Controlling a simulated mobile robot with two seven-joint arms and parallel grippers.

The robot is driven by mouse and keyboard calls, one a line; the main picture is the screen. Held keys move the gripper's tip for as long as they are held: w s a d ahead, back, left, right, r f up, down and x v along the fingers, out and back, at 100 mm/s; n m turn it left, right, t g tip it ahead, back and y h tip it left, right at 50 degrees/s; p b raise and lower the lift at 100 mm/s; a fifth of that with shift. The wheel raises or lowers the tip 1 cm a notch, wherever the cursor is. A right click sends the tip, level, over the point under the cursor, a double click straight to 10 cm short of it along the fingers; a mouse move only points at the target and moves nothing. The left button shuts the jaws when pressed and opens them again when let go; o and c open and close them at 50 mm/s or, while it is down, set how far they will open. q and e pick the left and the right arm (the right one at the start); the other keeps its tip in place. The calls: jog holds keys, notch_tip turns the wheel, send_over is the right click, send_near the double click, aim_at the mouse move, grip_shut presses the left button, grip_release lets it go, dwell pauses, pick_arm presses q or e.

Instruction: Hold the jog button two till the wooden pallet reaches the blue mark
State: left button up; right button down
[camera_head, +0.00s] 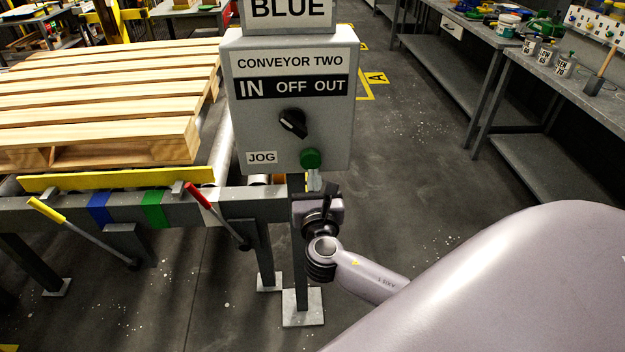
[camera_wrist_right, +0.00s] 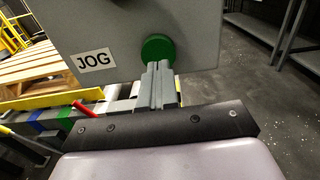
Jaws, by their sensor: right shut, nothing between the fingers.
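The green jog button (camera_head: 310,158) sits low on the grey control box (camera_head: 340,108) marked CONVEYOR TWO, beside the JOG label. My right gripper (camera_head: 313,174) is shut and empty, its fingertips at the lower edge of the button; in the right wrist view the button (camera_wrist_right: 158,49) is right beyond the tips. I cannot tell whether it is pressed in. The selector knob (camera_head: 293,123) is on the box above. The wooden pallet (camera_head: 110,95) lies on the conveyor at the left. The blue mark (camera_head: 99,208) is on the conveyor's side rail, left of a green mark (camera_head: 154,208). My left gripper is out of view.
A yellow bar (camera_head: 115,179) runs along the conveyor edge. A yellow-handled lever (camera_head: 47,210) and a red-handled lever (camera_head: 198,196) stick out at the rail. Benches with pots (camera_head: 563,64) stand at the right. The floor between is clear.

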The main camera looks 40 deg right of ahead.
jog(key=v, duration=1)
jog(key=shift+b, duration=0.4)
jog(key=shift+f, duration=0.1)
jog(key=s+a+f+m+g+y, duration=0.2)
jog(key=s+f+m+y, duration=0.3)
jog(key=f+m, duration=0.4)
jog(key=s+a+f+m+g+y, duration=0.3)
jog(key=f+m, duration=0.6)
jog(key=m, duration=0.9)
jog(key=s+a+y, duration=0.2)
jog(key=s+y, duration=0.1)
jog(key=s, duration=0.1)
jog(key=shift+s+f+m, duration=0.2)
jog(key=shift+m, duration=0.1)
jog(key=shift+w, duration=0.1)
